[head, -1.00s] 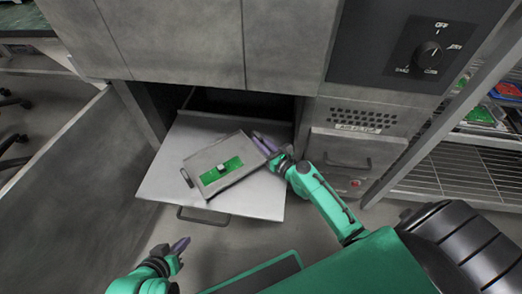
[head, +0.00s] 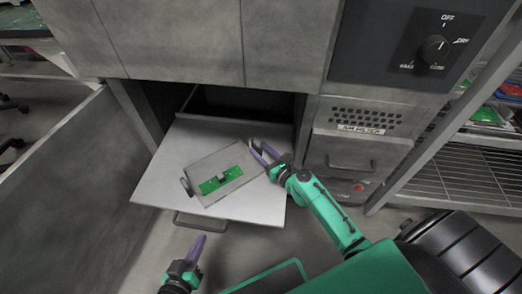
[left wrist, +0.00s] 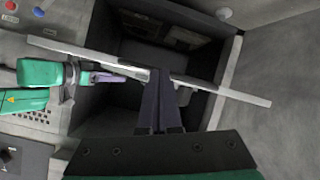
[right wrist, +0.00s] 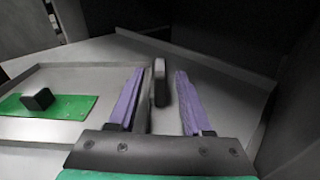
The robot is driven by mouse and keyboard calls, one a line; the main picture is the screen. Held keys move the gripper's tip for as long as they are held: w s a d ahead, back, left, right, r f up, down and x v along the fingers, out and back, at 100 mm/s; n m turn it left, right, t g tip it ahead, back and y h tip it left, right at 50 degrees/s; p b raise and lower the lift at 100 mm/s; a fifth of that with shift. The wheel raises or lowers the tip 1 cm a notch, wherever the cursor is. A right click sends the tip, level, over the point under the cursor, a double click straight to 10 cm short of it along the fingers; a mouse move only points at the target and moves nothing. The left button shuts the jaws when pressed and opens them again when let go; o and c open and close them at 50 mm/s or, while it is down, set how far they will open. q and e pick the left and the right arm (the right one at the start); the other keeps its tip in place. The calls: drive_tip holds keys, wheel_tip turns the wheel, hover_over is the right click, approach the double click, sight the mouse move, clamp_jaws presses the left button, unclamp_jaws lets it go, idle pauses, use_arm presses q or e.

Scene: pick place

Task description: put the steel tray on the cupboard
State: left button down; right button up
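The steel tray (head: 210,168) lies flat on the pulled-out shelf (head: 165,165) of the cupboard (head: 185,45). A green circuit board with a dark block (right wrist: 38,99) lies in it. My right gripper (head: 262,152) is at the tray's right end. In the right wrist view its fingers (right wrist: 158,82) are open, with a dark tray handle (right wrist: 160,85) between them, apart from both. My left gripper (head: 202,240) is in front of the shelf, empty and apart from the tray. Its fingers (left wrist: 160,75) look closed together in the left wrist view.
An open door panel (head: 75,165) stands to the left. A shelf handle (head: 200,222) sticks out at the shelf's front. A lower panel with a handle (head: 350,160) and a wire rack (head: 450,180) are to the right. The shelf around the tray has bare room.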

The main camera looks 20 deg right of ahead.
drive_tip(key=shift+r, duration=0.1)
drive_tip(key=b+v, duration=0.1)
drive_tip(key=v, duration=1.1)
